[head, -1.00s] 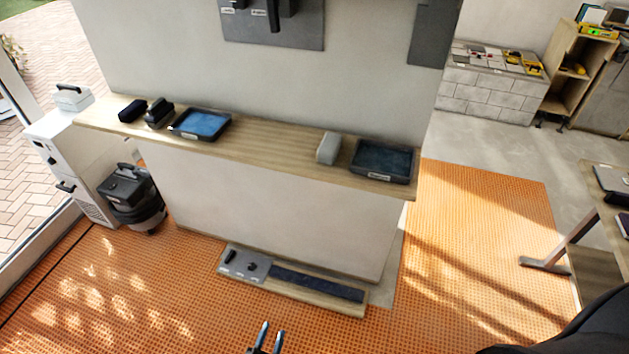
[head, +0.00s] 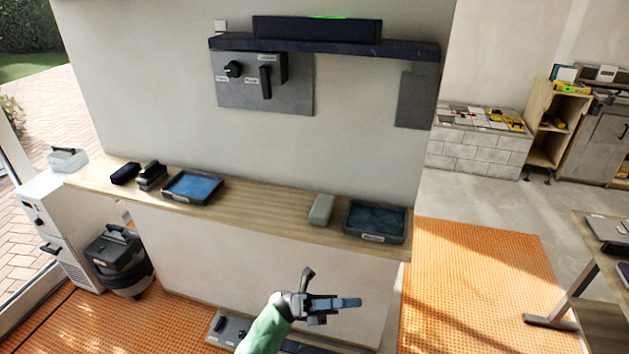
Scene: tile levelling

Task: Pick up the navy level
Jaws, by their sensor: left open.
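A long, dark navy bar (head: 316,29) with a bright green strip on its top edge lies on a dark wall shelf (head: 400,49); it looks like the level. A small dark navy block (head: 125,173) sits at the left end of the wooden ledge. My left gripper (head: 333,287) is open and empty, in front of the low wall below the ledge. It is well below the navy bar and apart from it. My right gripper is not in view.
The wooden ledge (head: 260,213) carries a black brush-like tool (head: 151,176), a blue-filled tray (head: 193,187), a grey block (head: 321,209) and a dark tray (head: 375,221). A grey panel with knobs (head: 290,98) hangs under the shelf.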

